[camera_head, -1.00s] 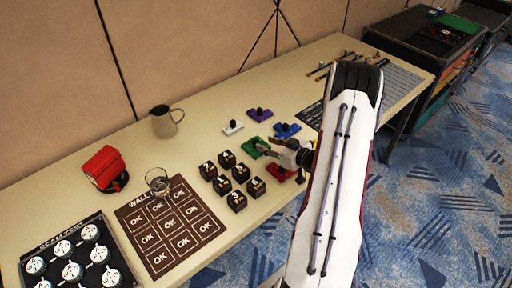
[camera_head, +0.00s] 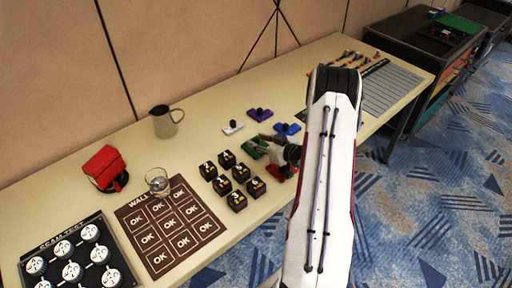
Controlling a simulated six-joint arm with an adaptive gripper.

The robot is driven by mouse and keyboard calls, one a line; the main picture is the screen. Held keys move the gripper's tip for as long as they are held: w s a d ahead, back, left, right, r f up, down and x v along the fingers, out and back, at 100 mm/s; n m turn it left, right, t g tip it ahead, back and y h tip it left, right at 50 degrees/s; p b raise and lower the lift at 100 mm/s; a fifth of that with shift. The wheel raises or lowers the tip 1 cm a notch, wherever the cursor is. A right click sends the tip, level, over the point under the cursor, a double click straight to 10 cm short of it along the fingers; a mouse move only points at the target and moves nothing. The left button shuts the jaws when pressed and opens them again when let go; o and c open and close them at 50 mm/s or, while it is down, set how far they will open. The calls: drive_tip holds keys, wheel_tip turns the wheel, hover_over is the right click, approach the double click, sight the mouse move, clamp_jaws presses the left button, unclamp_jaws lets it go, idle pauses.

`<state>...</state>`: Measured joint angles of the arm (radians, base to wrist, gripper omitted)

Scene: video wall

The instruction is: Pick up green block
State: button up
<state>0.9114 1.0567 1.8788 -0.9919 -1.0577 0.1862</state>
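The green block (camera_head: 249,153) lies on the table among the coloured blocks, partly hidden by my gripper. My gripper (camera_head: 262,146) is over or at the green block, low above the table. My arm hides part of the area to its right. I cannot tell whether the fingers touch the block or how far apart they are. A red block (camera_head: 277,171) lies just in front of it, also partly covered.
White (camera_head: 233,127), purple (camera_head: 260,114) and blue (camera_head: 287,129) blocks lie close behind. Several black numbered cubes (camera_head: 238,171) stand to the left. A glass (camera_head: 157,181), a metal mug (camera_head: 165,121) and a red object (camera_head: 104,167) stand farther left. The table's back middle is clear.

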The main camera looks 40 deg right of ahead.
clamp_jaws()
drive_tip(key=shift+r, duration=0.15)
wheel_tip(320, 180, up, 10)
idle(1.0)
idle(0.5)
